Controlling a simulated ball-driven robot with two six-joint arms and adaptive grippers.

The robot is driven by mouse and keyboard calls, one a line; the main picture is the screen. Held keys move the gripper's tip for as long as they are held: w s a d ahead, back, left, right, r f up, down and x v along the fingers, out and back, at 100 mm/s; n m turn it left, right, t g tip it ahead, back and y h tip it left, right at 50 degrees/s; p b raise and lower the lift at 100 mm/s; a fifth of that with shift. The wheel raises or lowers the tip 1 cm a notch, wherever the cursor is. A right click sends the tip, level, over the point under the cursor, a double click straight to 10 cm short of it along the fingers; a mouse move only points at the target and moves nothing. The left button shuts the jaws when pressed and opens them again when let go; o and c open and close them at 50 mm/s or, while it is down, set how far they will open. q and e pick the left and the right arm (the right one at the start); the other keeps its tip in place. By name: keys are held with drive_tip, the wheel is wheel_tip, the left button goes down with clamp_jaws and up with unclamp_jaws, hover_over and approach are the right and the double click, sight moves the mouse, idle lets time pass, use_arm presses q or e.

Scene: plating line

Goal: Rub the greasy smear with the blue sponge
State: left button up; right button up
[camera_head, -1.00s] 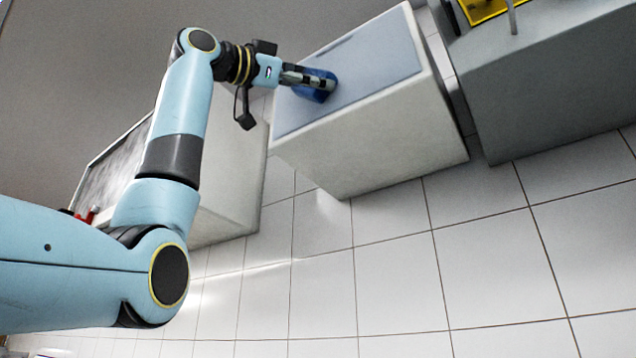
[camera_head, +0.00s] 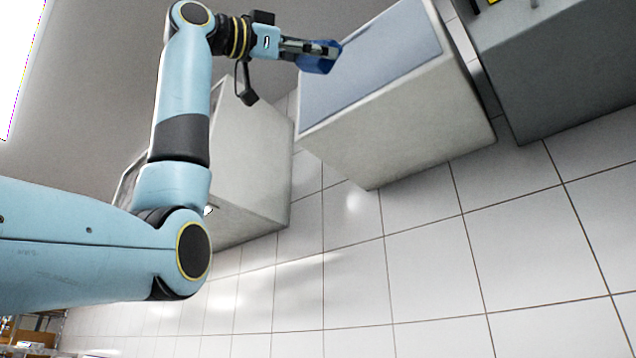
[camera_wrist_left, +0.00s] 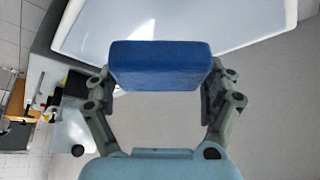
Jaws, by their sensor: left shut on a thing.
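The blue sponge (camera_head: 320,62) is held between the fingers of my left gripper (camera_head: 318,48) at the left edge of a white block-shaped counter with a grey-blue top. In the left wrist view the sponge (camera_wrist_left: 160,66) spans between the two fingers of my left gripper (camera_wrist_left: 158,88), which are shut on its ends. Behind it lies a pale, glossy surface. I cannot tell whether the sponge touches the top. I cannot make out the greasy smear. My right gripper is not in view.
The white counter (camera_head: 420,120) has a grey-blue top (camera_head: 385,50). A grey counter (camera_head: 560,65) stands to its right, and a pale cabinet (camera_head: 250,170) to its left behind my arm. The tiled floor (camera_head: 420,270) in front is clear.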

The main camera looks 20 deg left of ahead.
use_arm(q)
drive_tip(key=shift+s+a+b, duration=0.25)
drive_tip(key=shift+s+a, duration=0.05)
drive_tip(key=shift+s, duration=0.45)
drive_tip(key=shift+s+a+b, duration=0.2)
drive_tip(key=shift+s+a, duration=0.1)
drive_tip(key=shift+s, duration=0.45)
drive_tip(key=shift+w+d, duration=0.1)
drive_tip(key=shift+w, duration=0.05)
